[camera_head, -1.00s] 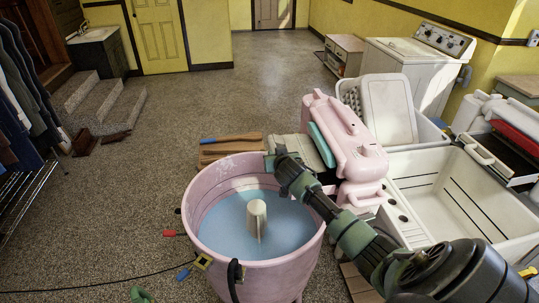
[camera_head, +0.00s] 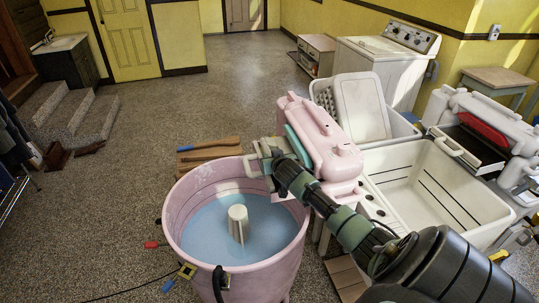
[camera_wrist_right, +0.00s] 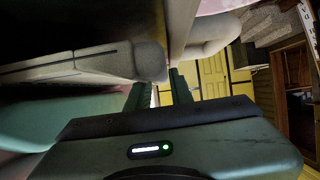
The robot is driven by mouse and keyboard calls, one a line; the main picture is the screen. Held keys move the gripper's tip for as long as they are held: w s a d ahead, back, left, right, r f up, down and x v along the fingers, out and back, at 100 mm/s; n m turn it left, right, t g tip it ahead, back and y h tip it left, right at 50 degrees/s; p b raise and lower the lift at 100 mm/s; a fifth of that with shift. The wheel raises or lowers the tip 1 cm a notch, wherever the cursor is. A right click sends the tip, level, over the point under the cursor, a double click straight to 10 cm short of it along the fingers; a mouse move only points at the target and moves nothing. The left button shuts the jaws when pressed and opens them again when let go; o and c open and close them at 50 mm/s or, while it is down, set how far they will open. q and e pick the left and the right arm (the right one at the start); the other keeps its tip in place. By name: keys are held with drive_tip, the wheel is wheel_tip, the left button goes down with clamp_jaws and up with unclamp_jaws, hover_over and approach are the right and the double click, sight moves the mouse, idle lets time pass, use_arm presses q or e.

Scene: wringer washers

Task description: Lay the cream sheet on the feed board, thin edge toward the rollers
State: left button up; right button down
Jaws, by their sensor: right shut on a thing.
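My right gripper (camera_head: 264,165) is at the left side of the pink wringer (camera_head: 322,145), above the far right rim of the pink tub. It is shut on a thin pale piece, apparently the cream sheet (camera_wrist_right: 181,28), seen nearly edge-on above the fingers in the right wrist view. The fingers (camera_wrist_right: 157,92) show there too. My wrist hides much of the sheet and the feed board in the head view, so I cannot tell whether they touch. The wringer's teal roller (camera_head: 298,147) shows beside my gripper. My left gripper is not in view.
The pink tub (camera_head: 178,215) holds blue water and a pale agitator (camera_head: 238,224). A white basin (camera_head: 425,185) stands right of the wringer, with a white basket (camera_head: 395,122) behind. A second wringer (camera_head: 490,115) has a red roller. Open floor lies left.

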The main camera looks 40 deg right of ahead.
drive_tip(key=shift+f+b, duration=0.45)
drive_tip(key=shift+f, duration=0.15)
idle(0.3)
drive_tip(key=c, duration=1.2)
unclamp_jaws()
drive_tip(key=shift+o, duration=0.2)
drive_tip(key=shift+s+d, duration=0.1)
drive_tip(key=shift+f, duration=0.2)
drive_tip(key=shift+s+a+r, duration=0.2)
drive_tip(key=shift+s+a, duration=0.2)
drive_tip(key=shift+a, duration=0.15)
drive_tip(key=shift+d+b+v, duration=0.2)
drive_tip(key=shift+b+v, duration=0.1)
drive_tip(key=shift+v, duration=1.35)
drive_tip(key=shift+d+b+v, duration=0.25)
drive_tip(key=shift+b+v, duration=0.05)
drive_tip(key=shift+v, duration=1.35)
drive_tip(key=shift+s, duration=0.2)
